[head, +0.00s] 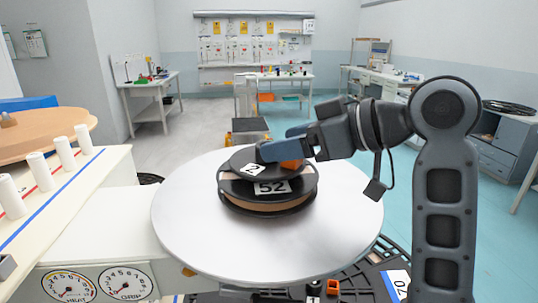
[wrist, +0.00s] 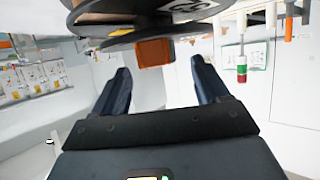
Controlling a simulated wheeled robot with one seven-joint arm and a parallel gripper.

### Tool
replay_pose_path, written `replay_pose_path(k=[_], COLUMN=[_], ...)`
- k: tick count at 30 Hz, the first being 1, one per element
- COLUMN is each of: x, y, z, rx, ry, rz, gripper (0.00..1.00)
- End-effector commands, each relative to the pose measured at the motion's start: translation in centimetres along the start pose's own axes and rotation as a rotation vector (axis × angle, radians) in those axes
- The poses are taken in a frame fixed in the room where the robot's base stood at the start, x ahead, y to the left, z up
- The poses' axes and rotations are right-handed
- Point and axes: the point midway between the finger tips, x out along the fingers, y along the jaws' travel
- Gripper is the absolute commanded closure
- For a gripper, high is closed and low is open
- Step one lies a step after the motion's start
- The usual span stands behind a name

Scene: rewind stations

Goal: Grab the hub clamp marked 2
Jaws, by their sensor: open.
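The hub clamp marked 2 (head: 243,158) is a dark disc with a white label and an orange block (head: 291,164). It lies on top of the spool marked 52 (head: 268,204), on a round pale table (head: 190,225). My gripper (head: 266,150) is over the clamp's right side and hides part of it. In the wrist view my gripper (wrist: 160,66) has its two dark fingers spread wide. The orange block (wrist: 154,52) shows between and just beyond the fingertips, with no visible contact. The clamp's dark disc (wrist: 122,41) is beside it.
A cream counter (head: 110,180) with white pegs (head: 64,152) stands at left, above two gauges (head: 70,286). A dark reel labelled 70 (head: 372,285) lies low at front right. Workbenches (head: 152,95) line the back, and open floor lies between.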

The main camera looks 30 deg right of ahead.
Motion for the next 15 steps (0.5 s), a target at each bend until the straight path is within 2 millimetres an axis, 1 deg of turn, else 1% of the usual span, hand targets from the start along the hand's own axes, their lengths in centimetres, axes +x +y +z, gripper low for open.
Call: replay_pose_path(k=[3,6,13,14,15], x=[1.6,2.2,2.4,2.4,2.4], y=[-0.1,0.0,0.0,0.0,0.0], z=[-0.1,-0.1,0.0,0.0,0.0], rx=[0.001,0.0,0.0,0.0,0.0], ry=[-0.001,0.0,0.0,0.0,0.0], rz=[-0.002,0.0,0.001,0.001,0.001], gripper=[0.26,0.26,0.26,0.27,0.31])
